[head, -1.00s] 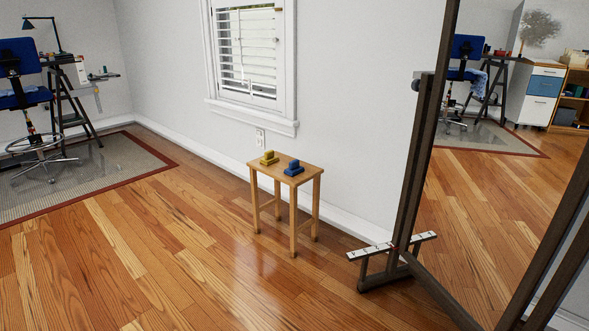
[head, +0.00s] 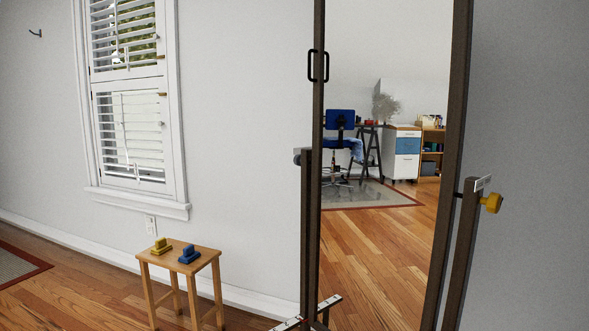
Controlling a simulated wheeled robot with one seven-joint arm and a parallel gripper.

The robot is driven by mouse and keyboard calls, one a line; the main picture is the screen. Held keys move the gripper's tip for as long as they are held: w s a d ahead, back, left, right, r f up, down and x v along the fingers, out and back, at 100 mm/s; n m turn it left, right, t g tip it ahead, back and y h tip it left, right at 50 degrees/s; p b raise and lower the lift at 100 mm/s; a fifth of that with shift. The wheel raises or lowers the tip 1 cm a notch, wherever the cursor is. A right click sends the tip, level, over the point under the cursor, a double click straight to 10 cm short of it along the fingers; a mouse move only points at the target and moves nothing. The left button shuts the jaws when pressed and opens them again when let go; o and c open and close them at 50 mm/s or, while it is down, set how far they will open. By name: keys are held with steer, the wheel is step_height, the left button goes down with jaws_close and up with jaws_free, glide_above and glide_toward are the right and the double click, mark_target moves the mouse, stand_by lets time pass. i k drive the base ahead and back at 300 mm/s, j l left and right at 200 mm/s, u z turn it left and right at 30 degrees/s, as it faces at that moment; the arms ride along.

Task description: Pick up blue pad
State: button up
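The blue pad (head: 188,255) lies on top of a small wooden stool (head: 208,257), toward its right side. It has a flat base with a raised block on top. A yellow pad (head: 160,247) of similar shape sits to its left on the same stool, a little apart from it. My gripper is not visible in the head view.
A tall dark-framed mirror (head: 390,150) stands right of the stool, its foot on the floor near it. A yellow knob (head: 492,203) sticks out from its right post. The shuttered window (head: 131,110) is behind. A rug (head: 17,266) lies at the left; wood floor between is open.

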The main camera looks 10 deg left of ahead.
mark_target(190, 255)
steer(key=i+j+u, duration=0.15)
steer(key=i+j, duration=0.35)
steer(key=i+j+u, duration=0.1)
steer(key=i+j, duration=0.45)
steer(key=i+j+u, duration=0.15)
steer(key=i+j, duration=0.35)
steer(key=i+j+u, duration=0.15)
steer(key=i+j, duration=0.25)
steer(key=i, duration=0.2)
steer(key=i+j+u, duration=0.1)
steer(key=i+j, duration=0.2)
steer(key=i, duration=0.25)
